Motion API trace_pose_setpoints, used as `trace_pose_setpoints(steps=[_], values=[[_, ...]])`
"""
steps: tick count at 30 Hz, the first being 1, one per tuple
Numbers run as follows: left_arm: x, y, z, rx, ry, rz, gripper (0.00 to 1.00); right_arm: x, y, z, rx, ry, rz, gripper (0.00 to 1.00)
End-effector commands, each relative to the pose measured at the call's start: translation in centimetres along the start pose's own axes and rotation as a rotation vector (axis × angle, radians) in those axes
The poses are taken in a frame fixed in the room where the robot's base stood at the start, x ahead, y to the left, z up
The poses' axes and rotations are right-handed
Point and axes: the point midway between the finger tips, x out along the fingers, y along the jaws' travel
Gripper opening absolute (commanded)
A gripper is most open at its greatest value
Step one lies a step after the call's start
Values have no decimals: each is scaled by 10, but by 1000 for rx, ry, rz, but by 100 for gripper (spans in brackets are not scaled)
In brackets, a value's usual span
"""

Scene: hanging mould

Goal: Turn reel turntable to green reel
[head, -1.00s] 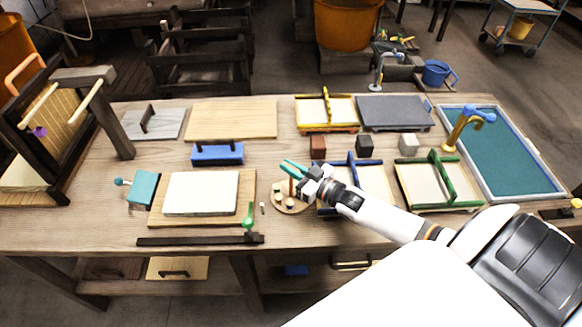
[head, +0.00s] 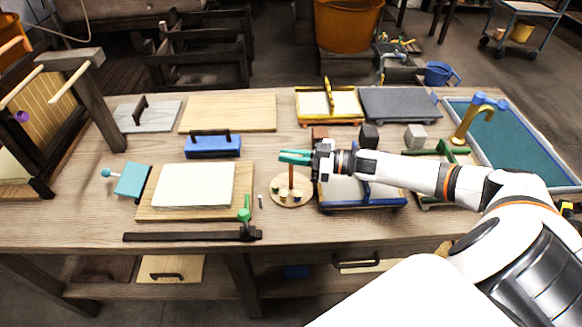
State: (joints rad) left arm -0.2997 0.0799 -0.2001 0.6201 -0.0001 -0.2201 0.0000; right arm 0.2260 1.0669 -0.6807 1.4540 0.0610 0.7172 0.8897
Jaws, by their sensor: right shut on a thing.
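The reel turntable (head: 304,201) is a round wooden disc with an upright reddish-brown post (head: 291,179) near its middle. Several small reels (head: 283,197) stand on it, some with dark green tops; their exact colours are too small to tell. It sits on the workbench between the white slab and the blue-framed mould. My left gripper is not in view.
A white slab on a wooden board (head: 146,212) lies left of the turntable, with a green-handled clamp (head: 244,214) at its front corner. A blue-framed mould (head: 361,204) stands close on the right, under my right arm. A blue block (head: 213,146) with a dark handle lies behind left.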

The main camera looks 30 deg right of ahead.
Motion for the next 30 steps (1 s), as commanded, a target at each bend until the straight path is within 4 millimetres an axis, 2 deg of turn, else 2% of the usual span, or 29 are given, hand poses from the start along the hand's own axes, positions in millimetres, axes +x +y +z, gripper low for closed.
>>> trace_pose_setpoints(steps=[1,3,12,19,30], values=[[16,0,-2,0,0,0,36,0,-3,-6,-8,-1,40,0],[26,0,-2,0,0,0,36,0,-3,-6,-7,-2,98,0],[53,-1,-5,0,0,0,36,1,-2,-3,-4,-2,292,0],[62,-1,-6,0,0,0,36,1,-1,-1,-1,-2,369,0],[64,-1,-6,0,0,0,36,0,0,1,1,-3,395,0]])
